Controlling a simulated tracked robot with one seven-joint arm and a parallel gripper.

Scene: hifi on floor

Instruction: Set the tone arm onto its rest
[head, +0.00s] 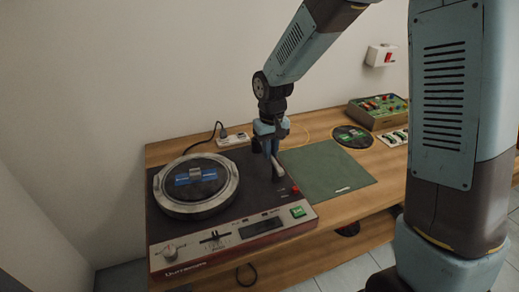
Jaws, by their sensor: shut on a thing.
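The turntable (228,226) stands at the left of the wooden bench, with its round platter (229,186) at its left side. My gripper (270,156) points down over the turntable's right rear part, right of the platter. It is shut on the tone arm (278,170), of which a short pale grey length shows just below and right of the fingers. The rest of the tone arm and its contact with the fingers are mostly hidden. I cannot make out the arm's rest.
A green mat (325,168) lies right of the turntable. Further right are a black disc (352,136), a small white strip (395,138) and a box with coloured knobs (377,110). A power strip (233,139) lies behind the turntable. A wall stands behind the bench.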

